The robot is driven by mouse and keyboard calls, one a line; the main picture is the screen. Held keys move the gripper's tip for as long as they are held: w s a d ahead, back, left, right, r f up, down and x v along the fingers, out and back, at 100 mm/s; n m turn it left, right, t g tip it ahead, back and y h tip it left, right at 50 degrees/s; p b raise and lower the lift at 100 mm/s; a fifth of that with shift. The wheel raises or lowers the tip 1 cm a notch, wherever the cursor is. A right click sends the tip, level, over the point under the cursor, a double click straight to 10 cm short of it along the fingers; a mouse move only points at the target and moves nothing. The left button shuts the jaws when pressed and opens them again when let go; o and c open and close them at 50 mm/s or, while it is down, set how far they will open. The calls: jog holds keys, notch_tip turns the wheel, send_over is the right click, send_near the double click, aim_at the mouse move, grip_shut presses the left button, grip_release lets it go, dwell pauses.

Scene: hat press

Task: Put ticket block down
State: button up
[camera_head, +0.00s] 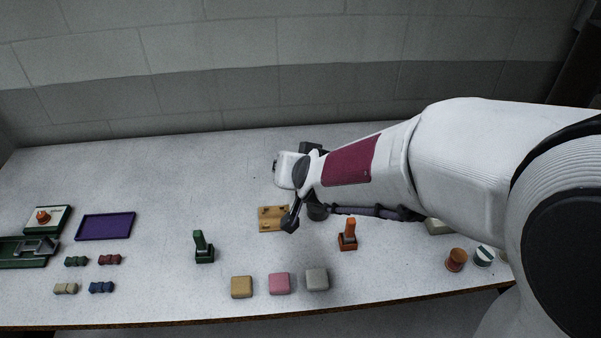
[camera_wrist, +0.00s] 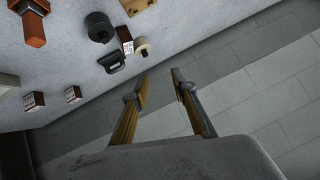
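In the wrist view, my gripper (camera_wrist: 161,77) has its two fingers well apart with nothing between them; only table edge and floor show there. Small dark red-brown blocks with pale printed faces lie on the table: one left block (camera_wrist: 34,100), one beside it (camera_wrist: 73,93), and one farther right (camera_wrist: 125,40). I cannot tell which, if any, is the ticket block. All are apart from my fingers. In the head view my arm covers part of the table and my fingertips are not clear.
An orange stamp (camera_head: 347,236) and green stamp (camera_head: 203,247) stand on the table. Several pads, including a pink pad (camera_head: 279,284), line the front. A purple tray (camera_head: 105,226) is at left. A wooden holder (camera_head: 271,219) is near my wrist. A black-handled tool (camera_wrist: 112,63) lies near the edge.

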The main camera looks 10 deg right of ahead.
jog(key=w+f+m+t+h, duration=0.1)
jog(key=w+f+m+h, duration=0.15)
jog(key=w+f, duration=0.4)
jog(key=t+h, duration=0.1)
jog(key=h, duration=0.3)
send_over(297, 193)
jog(key=s+a, duration=0.1)
jog(key=s, duration=0.3)
jog(key=shift+y, duration=0.25)
notch_tip(297, 193, down, 7)
jog(key=shift+a+r, duration=0.1)
jog(key=shift+s+d+f+h, duration=0.1)
jog(key=shift+d+f+h, duration=0.3)
jog(key=shift+f+h, duration=0.35)
jog(key=shift+y+x, duration=0.25)
jog(key=shift+x, duration=1.1)
jog(key=shift+f, duration=0.1)
jog(key=shift+f+x, duration=0.25)
jog(key=shift+x, duration=2.25)
jog(key=shift+a, duration=0.15)
grip_shut()
